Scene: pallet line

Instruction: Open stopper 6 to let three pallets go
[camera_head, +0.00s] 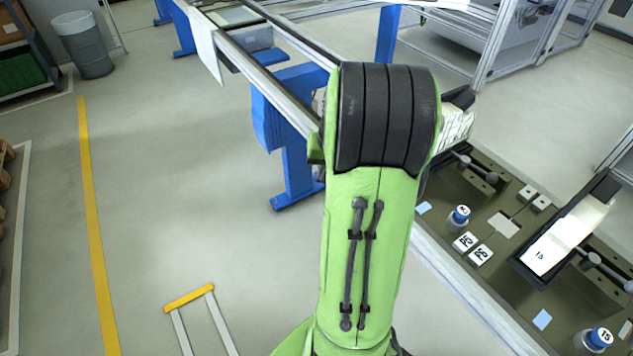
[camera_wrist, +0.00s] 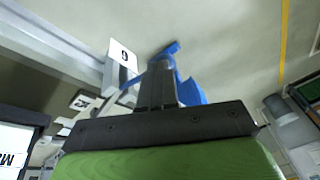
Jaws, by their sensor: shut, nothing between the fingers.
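In the wrist view my gripper (camera_wrist: 158,72) is shut and empty, its dark fingers together and pointing away from the camera. A white tag (camera_wrist: 122,55) with one dark digit stands just left of the fingertips. The digit reads like a 6 or a turned 9; I cannot tell which. A grey metal part (camera_wrist: 110,78) below the tag is partly hidden by the fingers, and I cannot tell whether they touch it. In the head view my green arm covers the gripper and the line beside it. I cannot make out the stopper itself or any pallet waiting at it.
A conveyor rail (camera_head: 262,82) on blue legs (camera_head: 297,165) runs up-left past my arm. At the right stands a fixture bench (camera_head: 455,195) with knobs, tags and a dark tray (camera_head: 520,268). A grey drum (camera_head: 85,48) stands far left. The floor left of my arm is mostly clear.

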